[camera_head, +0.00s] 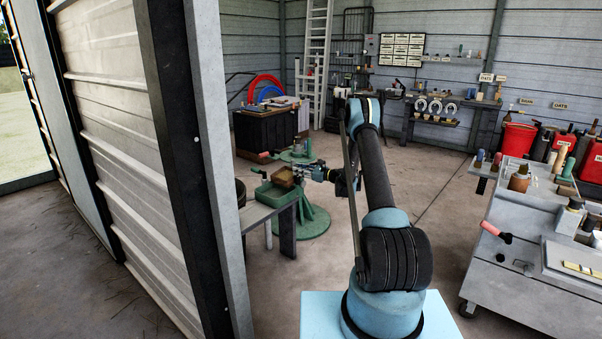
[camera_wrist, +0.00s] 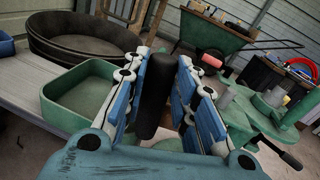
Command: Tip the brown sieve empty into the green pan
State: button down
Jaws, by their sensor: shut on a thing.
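The brown sieve (camera_head: 284,177) shows in the head view just left of my gripper (camera_head: 326,174), above or over the rim of the green pan (camera_head: 268,196). Whether it touches the pan, and what is in it, I cannot tell. In the wrist view my gripper (camera_wrist: 157,100) is shut on a dark upright cylinder (camera_wrist: 157,85), which looks like the sieve's handle. The sieve's body is not clearly seen there. The green pan (camera_wrist: 62,103) also shows in the wrist view, left of the fingers. Its visible inside looks empty.
The pan stands on a grey bench (camera_head: 256,215). A dark round tub (camera_wrist: 80,40) is behind it. A green stand (camera_head: 313,222) is beside the bench. A metal wall post (camera_head: 205,150) stands at the left. A grey tool cart (camera_head: 520,270) is at the right, with open floor between.

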jog(key=s+a+n, duration=0.1)
jog(key=n, duration=0.1)
jog(key=s+n, duration=0.1)
jog(key=n, duration=0.1)
jog(key=s+a+r+n+h, duration=0.1)
jog(key=n, duration=0.1)
jog(key=shift+s+a+r, duration=0.1)
jog(key=shift+s+a, duration=0.05)
jog(key=shift+a, duration=0.2)
dwell(0.3)
jog(key=shift+s+a+n+h, duration=0.4)
jog(key=shift+s+n+h, duration=0.1)
jog(key=shift+n, duration=0.5)
dwell(0.4)
jog(key=shift+s+a+f+n+t, duration=0.35)
jog(key=shift+s+f+n, duration=0.15)
jog(key=shift+n, duration=0.2)
